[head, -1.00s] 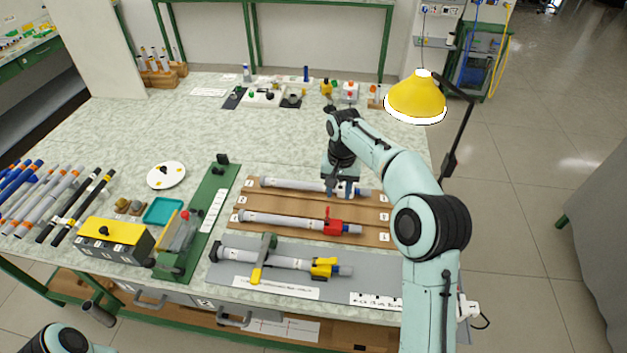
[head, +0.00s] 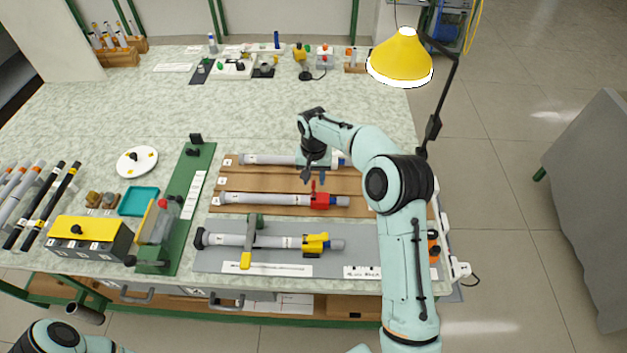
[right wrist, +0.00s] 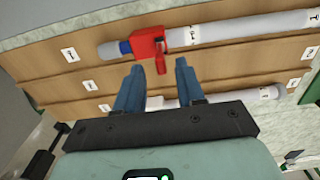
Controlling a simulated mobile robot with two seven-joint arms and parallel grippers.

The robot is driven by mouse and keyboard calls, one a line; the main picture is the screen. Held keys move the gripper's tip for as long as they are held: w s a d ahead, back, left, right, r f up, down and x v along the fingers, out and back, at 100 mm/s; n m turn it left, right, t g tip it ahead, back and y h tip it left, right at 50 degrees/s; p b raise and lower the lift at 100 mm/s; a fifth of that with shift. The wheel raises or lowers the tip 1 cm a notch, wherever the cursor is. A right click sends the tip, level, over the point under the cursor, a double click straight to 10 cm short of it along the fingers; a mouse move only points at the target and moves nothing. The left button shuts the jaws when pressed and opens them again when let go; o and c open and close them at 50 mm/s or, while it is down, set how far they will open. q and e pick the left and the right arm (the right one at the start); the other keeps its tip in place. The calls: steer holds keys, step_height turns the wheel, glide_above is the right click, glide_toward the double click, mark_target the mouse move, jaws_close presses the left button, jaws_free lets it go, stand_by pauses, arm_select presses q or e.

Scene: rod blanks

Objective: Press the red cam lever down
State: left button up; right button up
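A red cam clamp (head: 322,201) sits on the middle grey rod (head: 262,199), near its right end. Its red lever (head: 313,187) stands up from the clamp. My right gripper (head: 315,180) is just behind and above the lever, fingers pointing down. In the right wrist view, the blue fingers (right wrist: 158,68) are spread apart and empty. The lever (right wrist: 161,67) shows in the gap between the fingertips, beside the red clamp body (right wrist: 149,41). I cannot tell whether a finger touches it. My left gripper is out of view.
The rod lies on a brown board (head: 232,210) with another grey rod (head: 268,160) behind it. A yellow lamp (head: 400,58) stands at back right.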

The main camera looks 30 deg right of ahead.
steer(key=shift+f, duration=0.75)
jaws_close()
